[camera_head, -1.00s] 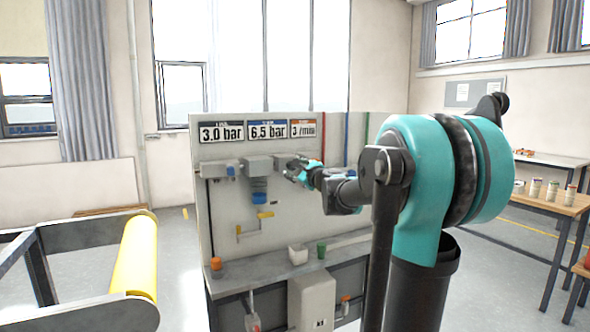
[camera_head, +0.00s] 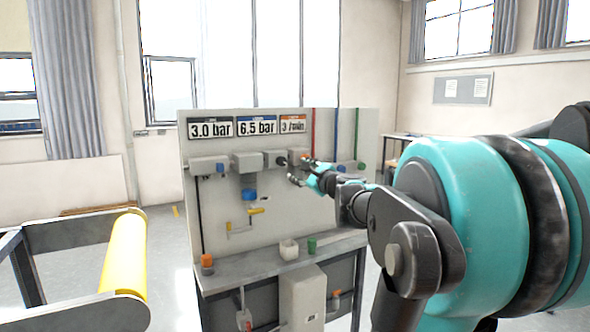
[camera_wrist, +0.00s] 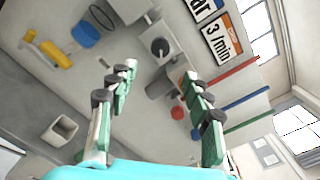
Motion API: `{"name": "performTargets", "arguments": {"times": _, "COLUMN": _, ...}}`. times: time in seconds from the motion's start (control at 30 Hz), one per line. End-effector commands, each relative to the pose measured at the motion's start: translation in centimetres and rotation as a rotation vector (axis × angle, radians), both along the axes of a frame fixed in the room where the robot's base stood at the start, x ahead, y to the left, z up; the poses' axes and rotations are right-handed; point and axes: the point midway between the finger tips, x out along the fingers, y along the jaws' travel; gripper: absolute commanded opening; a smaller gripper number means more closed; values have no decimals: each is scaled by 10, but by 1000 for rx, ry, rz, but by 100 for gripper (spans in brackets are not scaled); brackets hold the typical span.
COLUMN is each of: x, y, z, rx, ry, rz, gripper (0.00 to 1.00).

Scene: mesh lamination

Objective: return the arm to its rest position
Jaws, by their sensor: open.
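My gripper (camera_head: 306,172) is in front of the right part of the pneumatic panel (camera_head: 350,125) in the head view. In the wrist view my gripper (camera_wrist: 160,85) has its two fingers spread wide apart with nothing between them. Beyond the fingertips is a grey block with a dark round knob (camera_wrist: 159,47) on the panel. The teal and black arm reaches in from the right of the head view, with its large joint in the right foreground.
A bench ledge (camera_head: 235,265) below the panel holds a white cup (camera_head: 289,249), a green cup (camera_head: 312,245) and an orange one (camera_head: 207,260). A yellow roller (camera_head: 126,255) on a grey frame stands at left.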

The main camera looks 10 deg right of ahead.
Motion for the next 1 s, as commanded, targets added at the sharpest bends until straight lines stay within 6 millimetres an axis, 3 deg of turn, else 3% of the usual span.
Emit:
{"name": "performTargets", "arguments": {"times": 0.43, "x": -7, "y": -2, "z": 0, "rx": -1, "ry": 0, "rz": 1, "gripper": 50}}
{"name": "performTargets", "arguments": {"times": 0.57, "x": -13, "y": 8, "z": -14, "rx": -74, "ry": 3, "rz": 30, "gripper": 50}}
{"name": "performTargets", "arguments": {"times": 0.67, "x": -28, "y": 30, "z": -46, "rx": -248, "ry": 9, "rz": 102, "gripper": 50}}
{"name": "performTargets", "arguments": {"times": 0.8, "x": -68, "y": 66, "z": -122, "rx": -617, "ry": 24, "rz": 270, "gripper": 50}}
{"name": "performTargets", "arguments": {"times": 1.0, "x": -142, "y": 84, "z": -238, "rx": -1146, "ry": 53, "rz": 553, "gripper": 50}}
